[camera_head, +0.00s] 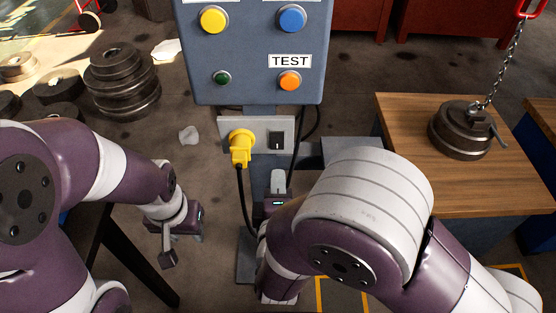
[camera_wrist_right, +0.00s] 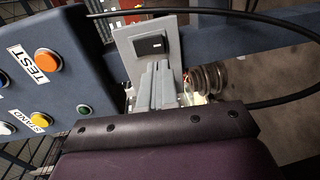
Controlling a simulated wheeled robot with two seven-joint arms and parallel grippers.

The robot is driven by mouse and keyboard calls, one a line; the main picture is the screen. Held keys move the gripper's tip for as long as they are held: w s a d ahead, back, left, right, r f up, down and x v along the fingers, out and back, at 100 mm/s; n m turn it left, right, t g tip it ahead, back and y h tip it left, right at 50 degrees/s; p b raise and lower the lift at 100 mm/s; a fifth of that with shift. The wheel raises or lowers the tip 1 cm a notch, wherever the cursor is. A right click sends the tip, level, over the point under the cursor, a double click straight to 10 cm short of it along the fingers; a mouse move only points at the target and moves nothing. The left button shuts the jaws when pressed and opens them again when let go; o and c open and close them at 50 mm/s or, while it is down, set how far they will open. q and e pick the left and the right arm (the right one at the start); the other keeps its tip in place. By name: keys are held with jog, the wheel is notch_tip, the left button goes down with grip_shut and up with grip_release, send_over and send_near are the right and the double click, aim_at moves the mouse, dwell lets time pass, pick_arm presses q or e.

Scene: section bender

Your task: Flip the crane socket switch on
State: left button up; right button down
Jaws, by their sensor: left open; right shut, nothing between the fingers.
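The crane socket (camera_head: 260,122) is a grey plate under the blue control box. A black rocker switch (camera_head: 276,140) is on its right half and a yellow plug (camera_head: 240,146) sits in its left half. My right gripper (camera_head: 278,180) is shut and empty, just below the switch in the head view. In the right wrist view, the shut fingers (camera_wrist_right: 158,80) point at the plate (camera_wrist_right: 126,48) close to the black switch (camera_wrist_right: 150,45). I cannot tell whether they touch it. My left gripper (camera_head: 182,240) is open and empty, low on the left, away from the socket.
The blue control box (camera_head: 255,55) with coloured buttons and a TEST label hangs directly above the socket. A black cable runs down from the plug. A wooden table (camera_head: 400,120) with a chained weight (camera_head: 460,130) stands right. Stacked metal discs (camera_head: 122,82) lie on the floor left.

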aim_at(278, 148)
jog(key=w, duration=0.2)
jog(key=w+b, duration=0.1)
jog(key=w, duration=0.1)
jog(key=w+f+b, duration=0.1)
jog(key=w, duration=0.1)
jog(key=shift+w, duration=0.8)
